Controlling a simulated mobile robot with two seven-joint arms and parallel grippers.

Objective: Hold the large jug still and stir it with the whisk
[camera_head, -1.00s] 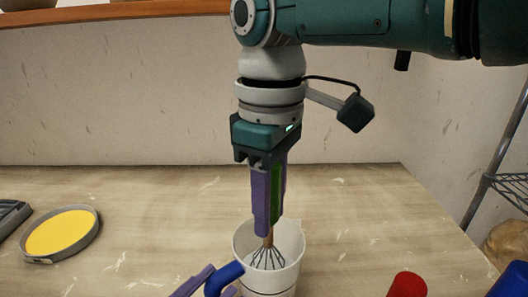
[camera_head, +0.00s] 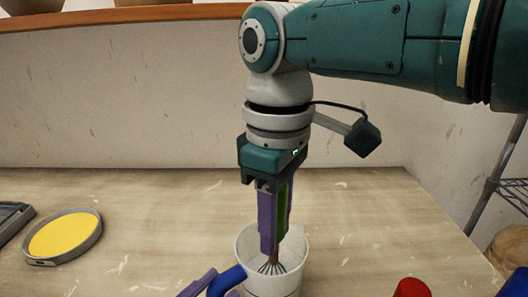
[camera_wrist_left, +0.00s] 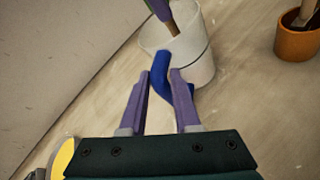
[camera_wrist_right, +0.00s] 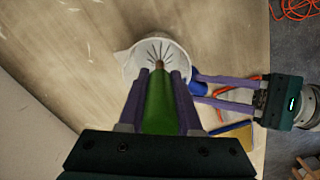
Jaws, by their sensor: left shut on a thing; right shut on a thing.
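The white jug (camera_head: 295,247) stands on the table at the bottom middle of the head view, its blue handle (camera_head: 227,280) toward the lower left. My left gripper (camera_wrist_left: 161,80) is shut on the blue handle, with one purple finger on each side of it. My right gripper (camera_head: 272,245) points straight down over the jug, shut on the whisk. The whisk's green handle (camera_wrist_right: 160,108) lies between the fingers in the right wrist view. The whisk's wires (camera_wrist_right: 159,50) are inside the jug. The jug's bottom is cut off in the head view.
A round yellow-topped dish (camera_head: 62,237) lies on the left of the table. A red object (camera_head: 411,288) and a blue one stand at the lower right. An orange-brown pot (camera_wrist_left: 297,42) shows in the left wrist view. The table behind the jug is clear.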

